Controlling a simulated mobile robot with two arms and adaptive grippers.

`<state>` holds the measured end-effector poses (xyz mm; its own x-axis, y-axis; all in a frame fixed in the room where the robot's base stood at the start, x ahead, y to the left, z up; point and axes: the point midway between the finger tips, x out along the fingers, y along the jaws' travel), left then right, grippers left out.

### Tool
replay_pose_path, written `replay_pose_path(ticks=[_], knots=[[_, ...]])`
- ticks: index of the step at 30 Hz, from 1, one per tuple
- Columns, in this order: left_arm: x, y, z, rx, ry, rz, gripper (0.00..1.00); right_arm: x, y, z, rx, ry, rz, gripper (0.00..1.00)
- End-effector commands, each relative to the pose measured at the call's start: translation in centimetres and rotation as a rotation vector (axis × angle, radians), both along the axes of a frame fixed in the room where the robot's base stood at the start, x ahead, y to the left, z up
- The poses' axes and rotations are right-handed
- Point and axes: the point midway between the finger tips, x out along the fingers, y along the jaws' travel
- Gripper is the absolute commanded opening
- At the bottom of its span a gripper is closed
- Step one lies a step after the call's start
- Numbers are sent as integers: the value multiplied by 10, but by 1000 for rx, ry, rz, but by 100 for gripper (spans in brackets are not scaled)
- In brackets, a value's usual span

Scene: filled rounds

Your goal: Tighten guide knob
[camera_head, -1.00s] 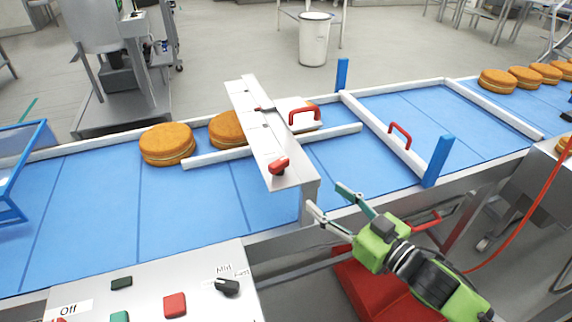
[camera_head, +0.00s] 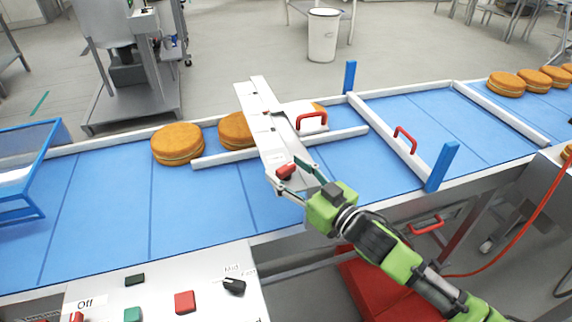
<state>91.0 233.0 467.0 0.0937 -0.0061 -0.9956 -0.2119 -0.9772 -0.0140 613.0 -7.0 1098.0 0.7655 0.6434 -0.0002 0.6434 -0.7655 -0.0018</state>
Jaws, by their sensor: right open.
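The guide knob (camera_head: 285,171) is a small red knob near the front end of the grey metal bridge plate (camera_head: 262,125) that spans the blue conveyor. My right gripper (camera_head: 290,175) is open, its two fingers at the knob, one on the far right side and one on the near left side. I cannot tell whether the fingers touch it. The white guide rail (camera_head: 340,136) runs under the bridge, with a red handle (camera_head: 312,116) on the white plate behind it. My left gripper is not in view.
Filled rounds (camera_head: 177,144) sit on the blue belt (camera_head: 110,205) left of the bridge; more stand at the far right. A blue post (camera_head: 441,167) rises at the belt's near edge. The control panel (camera_head: 210,290) with buttons and a dial is at the bottom left.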

Motion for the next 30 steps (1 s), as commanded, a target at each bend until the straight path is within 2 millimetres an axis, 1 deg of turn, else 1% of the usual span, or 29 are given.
replay_pose_path(ticks=[4,12,13,14,15,17,18,25,30], knots=[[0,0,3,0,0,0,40,7,7,1,1,-1,2,53],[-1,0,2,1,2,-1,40,7,7,-1,-1,-1,1,53],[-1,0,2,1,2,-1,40,7,7,0,-1,-1,1,50],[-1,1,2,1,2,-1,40,7,7,0,-1,-1,1,42],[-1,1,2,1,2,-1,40,7,7,0,-1,-1,1,32],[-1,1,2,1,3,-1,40,7,7,0,-1,-1,1,16],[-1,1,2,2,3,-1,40,7,7,0,-1,-1,1,14],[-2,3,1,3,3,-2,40,6,10,0,3,-2,-19,14],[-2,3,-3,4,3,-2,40,5,12,1,12,-4,-112,14]])
